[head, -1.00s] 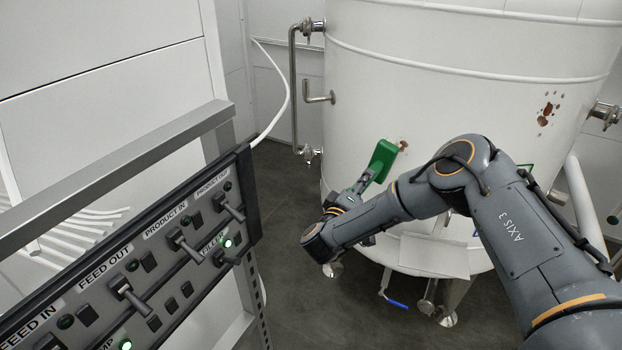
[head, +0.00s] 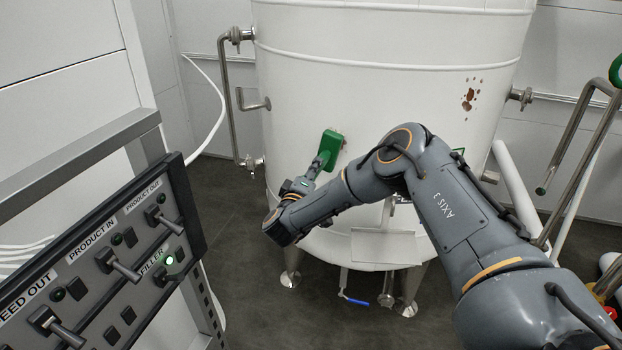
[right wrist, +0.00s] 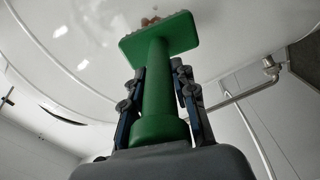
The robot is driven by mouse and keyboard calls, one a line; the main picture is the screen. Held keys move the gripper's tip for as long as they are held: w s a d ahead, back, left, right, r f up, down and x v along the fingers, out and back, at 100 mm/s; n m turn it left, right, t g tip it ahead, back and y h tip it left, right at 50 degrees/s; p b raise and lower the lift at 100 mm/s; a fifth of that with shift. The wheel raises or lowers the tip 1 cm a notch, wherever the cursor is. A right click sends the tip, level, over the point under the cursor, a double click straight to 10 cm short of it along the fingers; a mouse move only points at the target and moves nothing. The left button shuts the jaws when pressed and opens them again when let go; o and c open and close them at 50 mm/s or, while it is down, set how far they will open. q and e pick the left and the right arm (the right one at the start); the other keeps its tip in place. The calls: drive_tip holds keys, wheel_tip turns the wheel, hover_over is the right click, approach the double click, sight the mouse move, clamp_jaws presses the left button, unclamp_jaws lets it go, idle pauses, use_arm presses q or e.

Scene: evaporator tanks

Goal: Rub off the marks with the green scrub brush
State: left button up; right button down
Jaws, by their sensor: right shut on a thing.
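The green scrub brush (head: 331,143) is in my right gripper (head: 318,166), close against the white tank wall. In the right wrist view the brush (right wrist: 158,90) has its handle between the two fingers of the gripper (right wrist: 160,95), with its flat head toward the tank. Rusty brown marks (head: 469,98) show on the tank (head: 390,90) to the upper right of the brush. A small brown mark (right wrist: 150,20) shows just past the brush head in the right wrist view. I cannot tell whether the bristles touch the wall. My left gripper is out of view.
A control panel (head: 88,265) with switches on a grey frame stands at the left. Pipe fittings (head: 240,95) stick out from the tank's left side, and a valve (head: 522,97) from its right. A blue-handled valve (head: 355,299) hangs below. Dark floor lies between panel and tank.

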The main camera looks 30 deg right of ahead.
drive_tip(key=shift+w+d+r, duration=0.1)
drive_tip(key=shift+w+d, duration=0.05)
drive_tip(key=shift+d, duration=0.05)
idle(0.6)
